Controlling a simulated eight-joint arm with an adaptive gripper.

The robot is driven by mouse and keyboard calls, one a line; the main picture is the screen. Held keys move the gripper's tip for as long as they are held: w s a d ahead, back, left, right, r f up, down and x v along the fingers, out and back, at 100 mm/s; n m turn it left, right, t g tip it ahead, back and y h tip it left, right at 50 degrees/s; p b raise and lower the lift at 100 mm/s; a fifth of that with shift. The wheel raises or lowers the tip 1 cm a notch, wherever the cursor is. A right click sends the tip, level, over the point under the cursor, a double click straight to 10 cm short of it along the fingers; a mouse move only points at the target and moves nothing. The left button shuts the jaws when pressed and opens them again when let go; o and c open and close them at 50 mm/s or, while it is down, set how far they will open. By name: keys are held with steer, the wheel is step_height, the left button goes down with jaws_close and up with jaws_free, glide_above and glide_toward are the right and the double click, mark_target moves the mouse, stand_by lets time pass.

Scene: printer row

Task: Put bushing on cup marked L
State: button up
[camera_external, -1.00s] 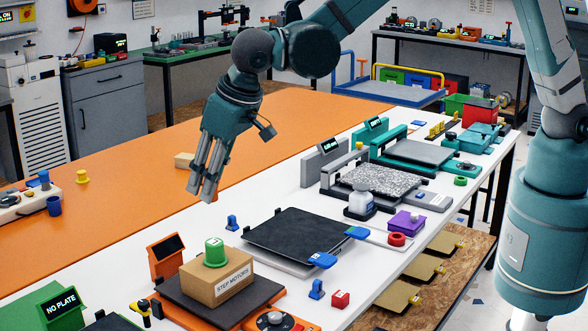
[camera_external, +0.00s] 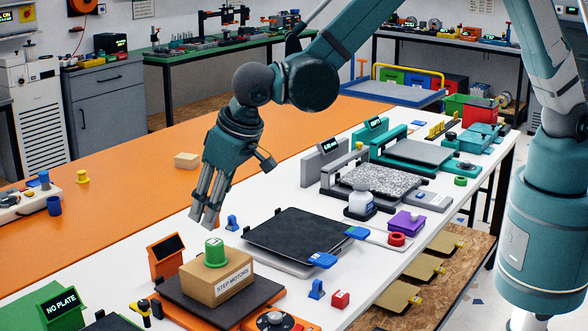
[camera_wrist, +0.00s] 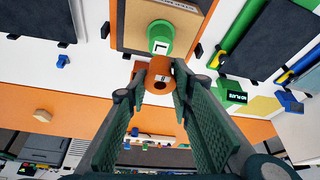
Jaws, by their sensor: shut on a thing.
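The green cup (camera_external: 214,253) stands on the cardboard box (camera_external: 210,285) marked STEP MOTORS. In the wrist view the cup (camera_wrist: 161,33) shows a white label with an L. My gripper (camera_external: 204,218) is above and behind the cup, apart from it. In the wrist view my gripper (camera_wrist: 158,84) is shut on an orange bushing (camera_wrist: 160,82) with a dark hole, just below the cup in the picture.
The box sits on the orange printer's dark plate (camera_external: 178,290), with an orange display (camera_external: 166,258) beside it. A green NO PLATE display (camera_external: 60,310) is at front left. A black plate (camera_external: 300,236) lies to the right. The white table is clear around the blue clip (camera_external: 232,222).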

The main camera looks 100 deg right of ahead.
steer(key=shift+f, duration=1.8)
steer(key=shift+f, duration=0.2)
steer(key=o, duration=0.7)
steer(key=shift+r, duration=0.15)
steer(key=v, duration=1.2)
steer(key=shift+r, duration=0.15)
